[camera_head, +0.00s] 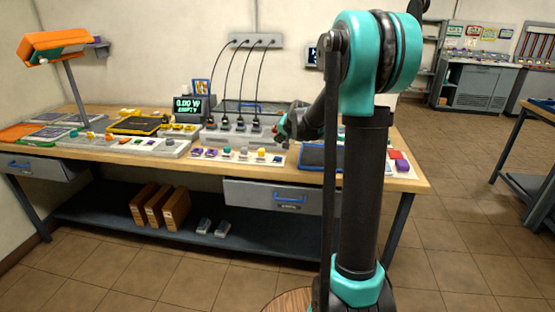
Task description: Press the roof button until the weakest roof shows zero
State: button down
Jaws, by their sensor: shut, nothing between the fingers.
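A dark display (190,107) at the back of the workbench (413,182) reads "0.00 W" and "EMPTY" in pale letters. Small coloured knobs or buttons stand on a pale strip (235,158) at the front edge and on a grey panel (140,146) to its left. I cannot tell which one is the roof button, and no weakest roof can be made out. My gripper (281,131) is shut and empty above the bench, at the right end of the cable unit. It is small and dark here, and I cannot tell whether it touches anything.
A unit with several black cables (240,126) stands behind the strip. An orange lamp (53,44) leans over the left end. A dark tray (134,126) and coloured blocks (400,164) share the bench top. Open floor (450,225) lies to the right.

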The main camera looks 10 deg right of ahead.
aim_at(278, 159)
jog(key=shift+f, duration=2.5)
jog(key=shift+f, duration=0.2)
jog(key=shift+f, duration=0.2)
jog(key=shift+f, duration=0.4)
jog(key=shift+r, duration=0.8)
jog(key=shift+r, duration=0.1)
jog(key=shift+r, duration=2.45)
